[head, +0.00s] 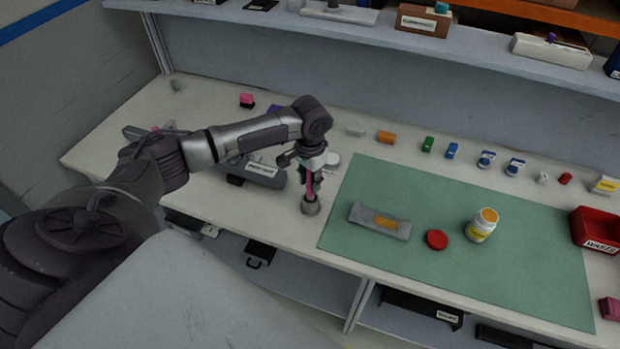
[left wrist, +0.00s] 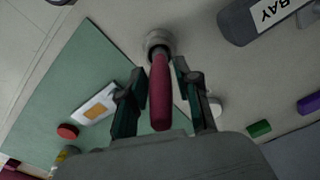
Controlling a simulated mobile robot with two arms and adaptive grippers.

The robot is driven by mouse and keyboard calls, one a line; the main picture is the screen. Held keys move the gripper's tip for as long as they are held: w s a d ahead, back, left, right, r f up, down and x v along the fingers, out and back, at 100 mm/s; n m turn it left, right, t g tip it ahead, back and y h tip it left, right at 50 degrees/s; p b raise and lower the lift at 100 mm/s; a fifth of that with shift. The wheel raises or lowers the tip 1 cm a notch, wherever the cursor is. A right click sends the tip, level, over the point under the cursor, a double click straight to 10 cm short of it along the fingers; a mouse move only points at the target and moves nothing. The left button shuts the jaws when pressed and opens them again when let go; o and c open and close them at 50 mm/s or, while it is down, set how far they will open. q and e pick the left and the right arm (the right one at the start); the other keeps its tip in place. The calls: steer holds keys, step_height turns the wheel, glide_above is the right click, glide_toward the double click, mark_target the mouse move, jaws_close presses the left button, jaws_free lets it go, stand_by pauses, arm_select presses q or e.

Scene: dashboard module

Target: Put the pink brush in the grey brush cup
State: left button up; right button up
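The pink brush (left wrist: 160,95) stands handle up, with its lower end at the mouth of the small round grey brush cup (head: 310,208), and it appears to be inside it. The cup also shows at the top of the left wrist view (left wrist: 158,40). My left gripper (head: 312,178) points down above the cup, around the handle. In the left wrist view its two fingers (left wrist: 162,80) stand on either side of the handle with small gaps, so it looks open. The brush's lower end is hidden. My right gripper is not in view.
A green mat (head: 470,275) lies right of the cup, with a grey tray (head: 365,219), a red disc (head: 437,240) and a white jar (head: 482,226). A dark grey labelled tray (head: 262,174) is close on the left. Several small coloured blocks line the back.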

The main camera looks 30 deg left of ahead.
arm_select(q)
steer(key=shift+o, duration=0.7)
step_height(320, 180, up, 12)
steer(key=shift+r+b, duration=0.2)
steer(key=shift+b, duration=0.9)
steer(key=shift+f, duration=0.1)
